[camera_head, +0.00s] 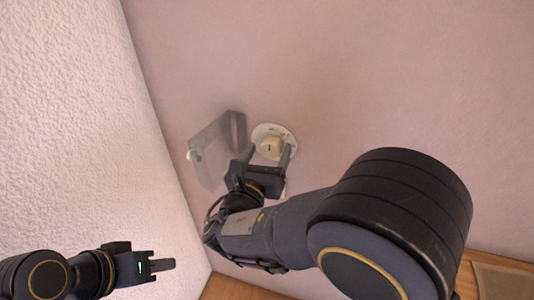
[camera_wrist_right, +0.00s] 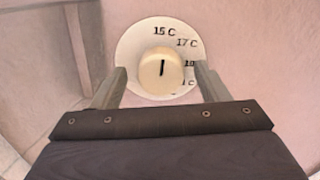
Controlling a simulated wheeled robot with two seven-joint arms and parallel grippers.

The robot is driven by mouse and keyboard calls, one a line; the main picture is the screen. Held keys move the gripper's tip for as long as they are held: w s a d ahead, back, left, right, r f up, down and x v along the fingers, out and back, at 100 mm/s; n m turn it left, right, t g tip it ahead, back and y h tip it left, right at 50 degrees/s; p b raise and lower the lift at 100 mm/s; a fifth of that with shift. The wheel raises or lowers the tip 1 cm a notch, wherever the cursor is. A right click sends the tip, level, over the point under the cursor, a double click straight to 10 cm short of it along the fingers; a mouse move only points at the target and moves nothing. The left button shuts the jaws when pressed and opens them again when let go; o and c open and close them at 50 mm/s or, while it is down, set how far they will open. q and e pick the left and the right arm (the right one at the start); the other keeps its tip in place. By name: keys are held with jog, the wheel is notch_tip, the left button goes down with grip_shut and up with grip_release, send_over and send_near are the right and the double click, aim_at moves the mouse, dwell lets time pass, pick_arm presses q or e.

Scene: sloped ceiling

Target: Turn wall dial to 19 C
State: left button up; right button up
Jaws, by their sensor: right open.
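The wall dial's white plate (camera_head: 287,134) carries a cream knob (camera_head: 269,147) with a dark pointer line. In the right wrist view the knob (camera_wrist_right: 161,73) has its line upright, its upper end toward the 15 C mark. The marks 17 C and 19 follow clockwise; the 19 label and one below it are partly hidden by a finger. My right gripper (camera_head: 269,159) is open, its fingers on either side of the knob with visible gaps in the wrist view.
A clear hinged cover (camera_head: 213,150) with a small pale knob (camera_head: 193,155) stands swung open left of the dial, close to my right gripper. A white textured wall (camera_head: 70,120) meets the pink wall (camera_head: 380,70) at the left. Wood (camera_head: 235,290) shows below.

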jog(key=c, duration=1)
jog(key=shift+f+m+b, duration=0.2)
jog(key=shift+m+b, duration=0.6)
jog(key=shift+b, duration=0.2)
jog(key=m+b, duration=0.6)
jog(key=b, duration=0.1)
jog(key=m+b, duration=0.6)
jog(key=b, duration=0.2)
jog(key=shift+s+d+f, duration=0.1)
jog(key=shift+d+f, duration=0.1)
jog(key=shift+r+m+b, duration=0.2)
jog(key=shift+m+b, duration=1)
jog(key=shift+b, duration=0.1)
